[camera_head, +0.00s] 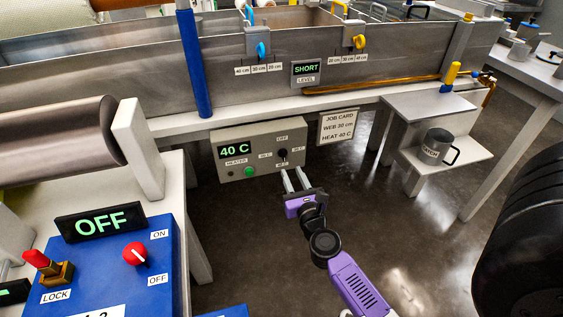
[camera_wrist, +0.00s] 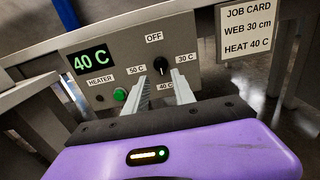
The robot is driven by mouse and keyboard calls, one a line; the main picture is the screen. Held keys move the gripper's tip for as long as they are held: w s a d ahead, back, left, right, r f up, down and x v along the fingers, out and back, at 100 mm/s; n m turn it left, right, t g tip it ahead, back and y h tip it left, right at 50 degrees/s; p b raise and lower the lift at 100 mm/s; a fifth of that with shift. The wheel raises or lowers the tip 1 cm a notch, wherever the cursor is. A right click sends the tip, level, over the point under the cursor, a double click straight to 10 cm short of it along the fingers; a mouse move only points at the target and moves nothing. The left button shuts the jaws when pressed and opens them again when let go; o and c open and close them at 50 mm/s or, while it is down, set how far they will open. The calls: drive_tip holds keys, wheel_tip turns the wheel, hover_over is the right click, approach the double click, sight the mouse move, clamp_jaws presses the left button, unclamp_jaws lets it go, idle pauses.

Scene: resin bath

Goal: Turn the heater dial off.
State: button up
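The heater box (camera_head: 238,172) is grey and hangs under the bath bench, with a green 40 C display (camera_head: 234,150). Its black dial (camera_head: 283,153) sits on the right of the face, and also shows in the wrist view (camera_wrist: 160,64). OFF is above the dial, 50 C left, 30 C right, 40 C below. The dial's mark appears to point down, toward 40 C. My gripper (camera_head: 293,173) is open and empty, in front of and slightly below the dial. In the wrist view the dial shows between the fingertips (camera_wrist: 164,77), with no visible contact.
A green button (camera_wrist: 120,94) is on the box, close to my left finger. A job card (camera_head: 338,129) reading HEAT 40 C hangs to the right. A blue control box (camera_head: 110,262) with a red knob stands front left. A side shelf (camera_head: 440,165) holds a grey mug.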

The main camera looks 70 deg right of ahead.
sight(285, 157)
drive_tip(key=shift+x, duration=3.6)
clamp_jaws()
